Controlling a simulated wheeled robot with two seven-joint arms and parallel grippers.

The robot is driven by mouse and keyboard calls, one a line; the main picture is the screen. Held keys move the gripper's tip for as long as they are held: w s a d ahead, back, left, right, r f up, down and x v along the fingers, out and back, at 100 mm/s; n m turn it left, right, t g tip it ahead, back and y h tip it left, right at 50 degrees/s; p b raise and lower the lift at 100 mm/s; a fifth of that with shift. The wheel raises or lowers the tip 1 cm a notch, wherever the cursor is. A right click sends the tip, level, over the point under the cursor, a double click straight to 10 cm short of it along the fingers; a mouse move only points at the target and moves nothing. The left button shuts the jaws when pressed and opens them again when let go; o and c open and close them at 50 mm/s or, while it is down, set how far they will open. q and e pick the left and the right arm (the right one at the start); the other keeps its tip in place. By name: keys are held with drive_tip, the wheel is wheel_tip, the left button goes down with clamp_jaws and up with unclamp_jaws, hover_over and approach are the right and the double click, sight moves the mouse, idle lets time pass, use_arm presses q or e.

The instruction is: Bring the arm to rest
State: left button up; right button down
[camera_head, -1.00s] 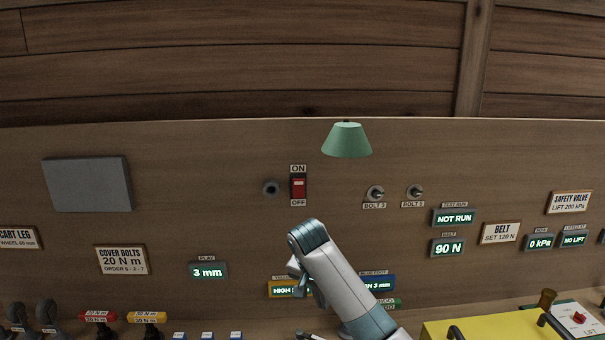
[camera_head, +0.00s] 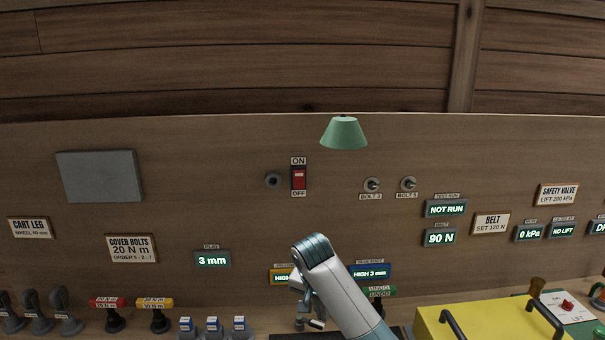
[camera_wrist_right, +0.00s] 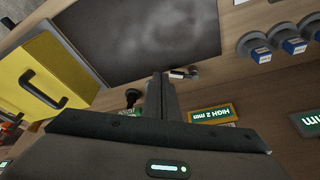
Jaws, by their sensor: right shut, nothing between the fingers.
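My right arm comes in from the bottom of the head view, its white links bent at a teal joint. My right gripper (camera_head: 312,312) hangs below that joint, small and partly hidden by the arm, in front of the panel's lower part. In the right wrist view the dark fingers of the right gripper (camera_wrist_right: 160,95) are together with nothing between them. They are over the bench, near a dark flat surface (camera_wrist_right: 145,35); I cannot tell the gap below them. My left gripper is in neither view.
A yellow box (camera_head: 480,322) with black handles stands at the right. Torque tools (camera_head: 112,312) and blue-topped blocks (camera_head: 213,327) line the bench at the left. The panel behind carries a red switch (camera_head: 299,179), a green lamp (camera_head: 344,134) and a yellow display (camera_head: 281,276).

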drive_tip(key=s+d+f+n+y, duration=0.1)
drive_tip(key=s+d+f+n, duration=0.15)
drive_tip(key=s+f, duration=0.85)
drive_tip(key=s+d+f+n+y, duration=0.1)
drive_tip(key=s+d+f, duration=0.3)
drive_tip(key=s+f, duration=0.6)
drive_tip(key=s+d+r+n, duration=0.1)
drive_tip(key=s+d, duration=0.3)
drive_tip(key=s, duration=0.5)
drive_tip(key=s+d+r+n, duration=0.1)
drive_tip(key=s+d, duration=0.2)
drive_tip(key=s, duration=0.5)
drive_tip(key=s+d+r+n, duration=0.15)
drive_tip(key=s+d, duration=0.25)
drive_tip(key=s, duration=0.5)
wheel_tip(320, 180, down, 36)
drive_tip(key=s+r+b, duration=0.1)
drive_tip(key=s+b, duration=0.1)
drive_tip(key=b, duration=0.6)
drive_tip(key=s+d+f+g+b, duration=0.1)
drive_tip(key=s+f+b, duration=0.2)
drive_tip(key=s+f, duration=0.6)
drive_tip(key=s+d+f+g+b, duration=0.1)
drive_tip(key=s+d+f+b, duration=0.1)
drive_tip(key=s+f, duration=0.7)
wheel_tip(320, 180, down, 8)
drive_tip(key=shift+r+n+h+b, duration=0.1)
drive_tip(key=shift+n+h+b, duration=0.2)
drive_tip(key=shift+b, duration=0.5)
